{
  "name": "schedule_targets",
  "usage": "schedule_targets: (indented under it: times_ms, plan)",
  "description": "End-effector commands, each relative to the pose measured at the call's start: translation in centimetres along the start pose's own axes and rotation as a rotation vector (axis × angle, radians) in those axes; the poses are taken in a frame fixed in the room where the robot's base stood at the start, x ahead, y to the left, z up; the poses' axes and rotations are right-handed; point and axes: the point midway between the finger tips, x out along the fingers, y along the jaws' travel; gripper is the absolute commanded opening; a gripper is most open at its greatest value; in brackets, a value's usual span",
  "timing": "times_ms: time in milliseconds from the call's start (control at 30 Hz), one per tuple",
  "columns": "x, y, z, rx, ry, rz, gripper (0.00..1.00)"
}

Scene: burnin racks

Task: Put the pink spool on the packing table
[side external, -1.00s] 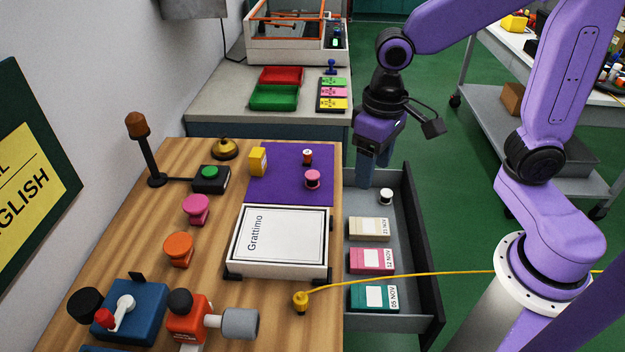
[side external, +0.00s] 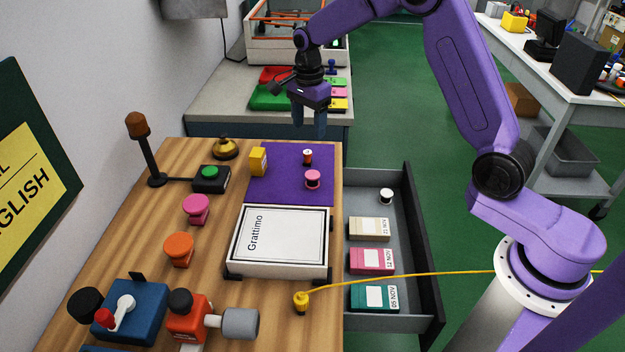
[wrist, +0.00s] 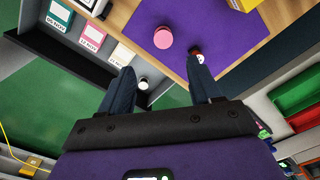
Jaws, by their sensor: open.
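A pink spool (side external: 312,180) stands on the purple mat (side external: 275,190) on the wooden table (side external: 140,260). It also shows in the wrist view (wrist: 163,37), upright, beyond the fingertips. A second, larger pink spool (side external: 196,211) stands on bare wood at the left. My gripper (side external: 309,132) is open and empty, pointing down above the far side of the mat. In the wrist view its fingers (wrist: 162,70) are spread wide, with the small red-and-white spool close by the right fingertip. The frames do not label which table is the packing table.
The red-and-white spool (side external: 307,157) and a yellow block (side external: 258,161) share the mat. An open drawer (side external: 400,240) holds boxes and a white spool (side external: 386,197). A framed panel (side external: 278,240) lies in front. A white table (side external: 560,65) stands back right.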

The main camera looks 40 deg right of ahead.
Motion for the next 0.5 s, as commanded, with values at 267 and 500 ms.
schedule_targets:
  times_ms: [267, 500]
  plan:
    - [1.6, -0.7, -1.2, 0.102, 0.000, 0.004, 0.63]
    - [5.9, -0.6, -1.3, 0.101, 0.000, 0.006, 0.63]
